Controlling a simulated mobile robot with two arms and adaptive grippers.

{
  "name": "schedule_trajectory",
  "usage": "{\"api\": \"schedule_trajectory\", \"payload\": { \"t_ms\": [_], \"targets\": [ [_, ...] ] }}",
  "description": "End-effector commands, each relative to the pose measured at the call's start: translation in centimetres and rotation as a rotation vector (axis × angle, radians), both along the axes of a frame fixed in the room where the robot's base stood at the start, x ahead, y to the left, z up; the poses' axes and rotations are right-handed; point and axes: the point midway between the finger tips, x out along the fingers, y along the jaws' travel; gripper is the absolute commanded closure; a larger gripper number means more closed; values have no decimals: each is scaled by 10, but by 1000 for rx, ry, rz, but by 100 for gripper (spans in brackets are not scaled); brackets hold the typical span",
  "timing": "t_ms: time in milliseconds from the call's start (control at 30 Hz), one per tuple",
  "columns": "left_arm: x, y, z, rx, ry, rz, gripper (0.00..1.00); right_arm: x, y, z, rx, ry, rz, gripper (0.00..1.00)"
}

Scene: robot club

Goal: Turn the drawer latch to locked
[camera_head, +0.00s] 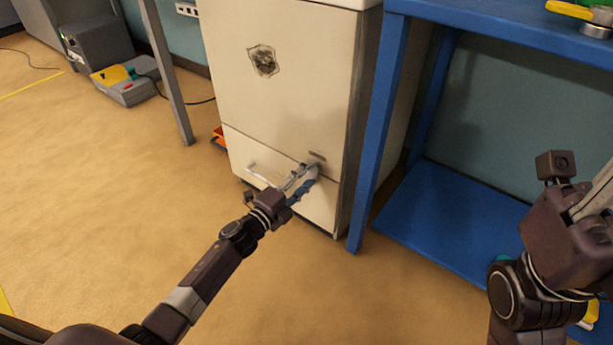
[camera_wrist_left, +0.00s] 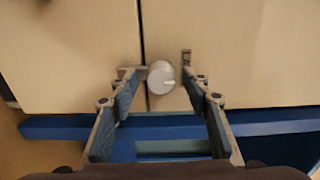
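The cream cabinet (camera_head: 280,75) has a drawer (camera_head: 240,150) at its bottom with a pale bar handle (camera_head: 258,176); the drawer looks closed. The round light-grey latch knob (camera_wrist_left: 161,77) sits beside the dark seam, with a pale pointer line on its face. A small metal plate (camera_wrist_left: 186,58) is close to it. My left gripper (camera_head: 308,178) is at the drawer's upper right corner and mostly hides the knob there. In the left wrist view its fingers (camera_wrist_left: 162,90) are open, one on each side of the knob, with gaps visible. My right gripper (camera_head: 598,205) is partly cut off at the right edge.
A blue workbench (camera_head: 500,20) stands right of the cabinet; its leg (camera_head: 378,130) is close to the drawer's right side. A grey-and-yellow box (camera_head: 125,85) is on the floor at left. The floor in front is open.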

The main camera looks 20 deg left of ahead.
Motion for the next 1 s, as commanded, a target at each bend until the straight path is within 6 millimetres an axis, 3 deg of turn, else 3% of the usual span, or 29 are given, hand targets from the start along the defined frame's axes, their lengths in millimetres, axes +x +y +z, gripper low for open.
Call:
{"api": "schedule_trajectory", "payload": {
  "t_ms": [267,700,1000],
  "targets": [
    [-7,2,0,1,0,0,56,0,0,0,-3,1,-2,73],
    [-85,31,-1,2,2,1,56,0,0,0,-1,0,-1,73],
    [-112,40,0,0,0,0,56,0,0,0,-1,0,-1,73]
  ]
}}
